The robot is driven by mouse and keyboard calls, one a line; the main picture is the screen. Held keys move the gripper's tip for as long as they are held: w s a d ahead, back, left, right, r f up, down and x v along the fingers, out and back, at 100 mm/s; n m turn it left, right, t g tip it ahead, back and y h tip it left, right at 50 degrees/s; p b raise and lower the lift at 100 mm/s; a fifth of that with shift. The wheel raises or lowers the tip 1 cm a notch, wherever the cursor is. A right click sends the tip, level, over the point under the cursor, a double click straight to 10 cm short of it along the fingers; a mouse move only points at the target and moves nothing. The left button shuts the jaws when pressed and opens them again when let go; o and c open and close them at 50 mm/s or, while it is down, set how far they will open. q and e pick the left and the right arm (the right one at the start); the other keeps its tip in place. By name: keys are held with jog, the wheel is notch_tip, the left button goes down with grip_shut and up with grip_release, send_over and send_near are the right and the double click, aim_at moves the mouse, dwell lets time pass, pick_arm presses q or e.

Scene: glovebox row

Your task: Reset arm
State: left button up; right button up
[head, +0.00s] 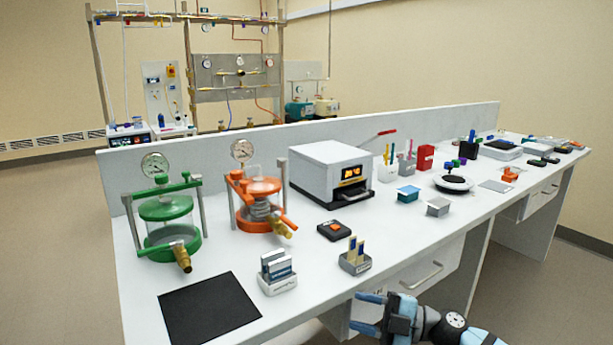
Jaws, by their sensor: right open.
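My right gripper (370,314) is in the head view at the bottom, right of centre. Its blue fingers point left and stand apart with nothing between them. It is at the near side of the white bench (330,235), in front of the drawer (415,280), and looks clear of the bench; the exact gap cannot be told. My right arm comes in from the bottom right. My left gripper is not in view.
On the bench stand a green vessel (168,209), an orange vessel (258,187), a white oven (330,165), a black mat (208,308), a holder with cards (277,272) and a small grey holder (355,262). Open floor (50,240) lies left.

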jog(key=s+d+f+m+t+h, duration=0.2)
jog(key=s+d+f+m+h, duration=0.6)
jog(key=s+f, duration=0.45)
jog(key=s+d+f+m+t+h, duration=0.3)
jog(key=s+d+f+m+h, duration=0.45)
jog(key=s, duration=0.75)
jog(key=w+a+m+t+y, duration=0.1)
jog(key=w+a+m, duration=0.1)
jog(key=a+m, duration=0.65)
pick_arm(q)
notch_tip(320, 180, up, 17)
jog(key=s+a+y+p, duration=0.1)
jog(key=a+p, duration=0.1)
jog(key=p, duration=2.4)
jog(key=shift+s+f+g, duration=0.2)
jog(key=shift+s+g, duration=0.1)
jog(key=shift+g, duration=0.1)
pick_arm(e)
notch_tip(320, 180, up, 17)
jog(key=s+d+n, duration=0.1)
jog(key=shift+s+d+f, duration=0.2)
jog(key=shift+s+d, duration=0.1)
jog(key=shift+d, duration=0.05)
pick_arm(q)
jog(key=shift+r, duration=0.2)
pick_arm(e)
jog(key=shift+h, duration=0.25)
